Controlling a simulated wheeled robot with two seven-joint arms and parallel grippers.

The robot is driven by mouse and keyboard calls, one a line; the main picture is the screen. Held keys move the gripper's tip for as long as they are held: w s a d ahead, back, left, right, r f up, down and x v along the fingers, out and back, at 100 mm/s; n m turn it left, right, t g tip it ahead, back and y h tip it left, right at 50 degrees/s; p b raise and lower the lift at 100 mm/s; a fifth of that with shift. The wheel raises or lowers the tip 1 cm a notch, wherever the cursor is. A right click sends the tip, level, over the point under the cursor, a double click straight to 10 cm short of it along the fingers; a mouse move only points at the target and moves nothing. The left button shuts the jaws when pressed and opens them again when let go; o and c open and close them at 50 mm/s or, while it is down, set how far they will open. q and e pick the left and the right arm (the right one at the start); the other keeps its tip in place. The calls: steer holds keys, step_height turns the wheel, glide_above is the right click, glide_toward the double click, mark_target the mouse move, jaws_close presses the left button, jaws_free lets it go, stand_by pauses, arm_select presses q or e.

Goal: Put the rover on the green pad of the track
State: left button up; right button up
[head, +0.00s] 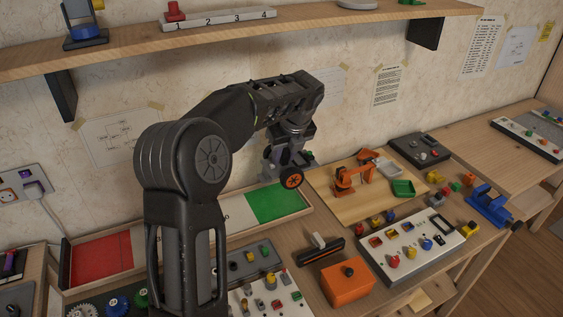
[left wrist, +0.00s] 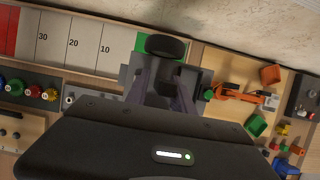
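The rover (head: 291,179), with a black wheel that has an orange hub, hangs from my left gripper (head: 285,157). In the left wrist view the fingers (left wrist: 166,84) are closed around the rover's grey body, and a black wheel (left wrist: 167,46) sticks out beyond them. The track is a long tray (head: 135,240) with a red pad (head: 102,259) at the left end and the green pad (head: 277,203) at the right end. The rover overlaps the green pad's back right edge in the head view. I cannot tell whether it touches. The right gripper is not in view.
A wooden board with an orange toy arm (head: 346,180) and a green tray (head: 403,188) lies right of the track. An orange box (head: 347,284) and a white panel with knobs (head: 407,262) stand in front. A shelf (head: 120,47) runs above.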

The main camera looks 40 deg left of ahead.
mark_target(285, 151)
arm_select(q)
steer(key=shift+v, duration=1.85)
jaws_close()
